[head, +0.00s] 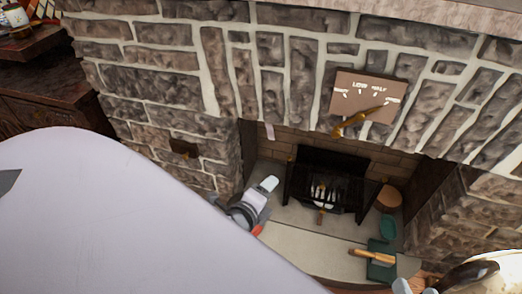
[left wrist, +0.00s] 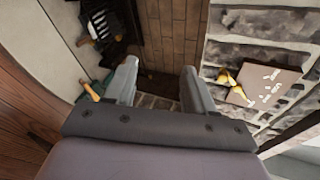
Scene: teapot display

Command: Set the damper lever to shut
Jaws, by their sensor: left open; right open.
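The damper plate (head: 345,88) is a brown panel with white lettering on the stone wall above the fireplace opening. The words look like shut at left, low and half along the top, and a partly covered word at right. The brass damper lever (head: 352,124) slants across its lower edge, thick end lower left, thin end toward the right label. Plate (left wrist: 262,80) and lever (left wrist: 234,86) show at right in the left wrist view. My left gripper (head: 262,206) is open and empty, below and left of the lever; its fingers (left wrist: 160,82) are apart. My right gripper (head: 416,288), partly cut off, is open.
A dark fire grate (head: 335,160) stands in the opening. A green dustpan and brush with wooden handle (head: 372,257) lie on the pale hearth (head: 310,248). A wooden cabinet (head: 45,98) stands at far left. The wall projects around the opening.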

